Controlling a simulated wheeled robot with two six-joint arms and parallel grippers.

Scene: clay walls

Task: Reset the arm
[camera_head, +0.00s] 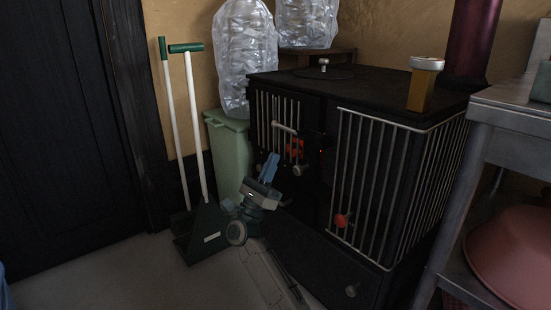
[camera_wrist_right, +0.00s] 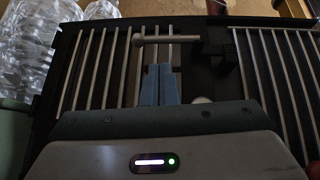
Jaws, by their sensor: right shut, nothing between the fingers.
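My right gripper (camera_head: 268,168) is in front of the black stove, near its left barred door. Its two blue-grey fingers are together with nothing between them. In the right wrist view the shut fingers (camera_wrist_right: 160,85) point at the door's metal bars, just below a horizontal handle (camera_wrist_right: 165,39). Whether the fingertips touch the bars I cannot tell. My right arm reaches up from the floor area at the bottom middle of the head view. My left gripper does not show.
The black stove (camera_head: 285,240) fills the middle right. A green bin (camera_head: 228,150) with clear plastic bottles (camera_head: 245,55) stands at its left. A green dustpan (camera_head: 207,235) with long white handles is left of my arm. A metal table (camera_head: 490,115) stands at right. Floor at front left is clear.

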